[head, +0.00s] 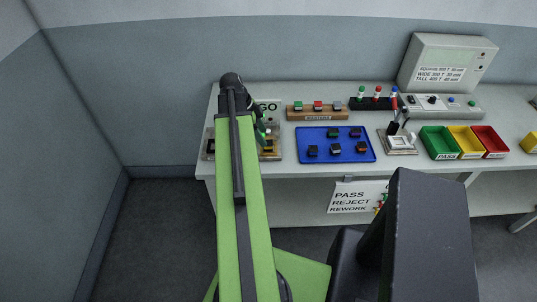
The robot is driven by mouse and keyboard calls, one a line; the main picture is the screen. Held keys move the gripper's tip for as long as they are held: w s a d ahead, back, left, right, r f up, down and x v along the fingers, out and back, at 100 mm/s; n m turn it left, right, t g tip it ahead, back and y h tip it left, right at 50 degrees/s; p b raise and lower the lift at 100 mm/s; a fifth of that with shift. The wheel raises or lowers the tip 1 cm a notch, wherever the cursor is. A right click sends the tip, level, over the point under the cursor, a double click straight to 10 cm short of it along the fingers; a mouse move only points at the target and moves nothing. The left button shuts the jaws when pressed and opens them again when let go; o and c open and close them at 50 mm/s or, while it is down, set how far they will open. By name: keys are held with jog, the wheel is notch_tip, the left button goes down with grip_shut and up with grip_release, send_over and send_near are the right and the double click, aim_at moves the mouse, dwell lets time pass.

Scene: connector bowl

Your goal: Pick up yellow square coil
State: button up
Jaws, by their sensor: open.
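My arm reaches over the left end of the bench, and its dark, green-edged gripper (261,130) is partly hidden behind the arm. The jaws are open with nothing visible between them, just above a tan fixture (275,156). A small yellowish square piece (268,144) shows in this fixture below the gripper; it may be the yellow square coil, but it is too small and covered to be sure. Several small dark square parts lie on the blue tray (304,133) to the right. I cannot make out a clearly yellow one there.
A wooden rack (317,114) with coloured parts stands behind the tray. Right of it are a white fixture (399,147) with a dark lever and green (439,148), yellow (467,148) and red (494,147) bins. A grey control box (445,62) stands at the back.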

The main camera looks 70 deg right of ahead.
jog(key=shift+f, duration=0.1)
jog(key=b+x, duration=0.4)
jog(key=x, duration=0.1)
jog(key=shift+w+d+f+b, duration=0.1)
jog(key=shift+d+f+b, duration=0.1)
jog(key=shift+b, duration=0.2)
jog(key=shift+r, duration=0.15)
grip_shut()
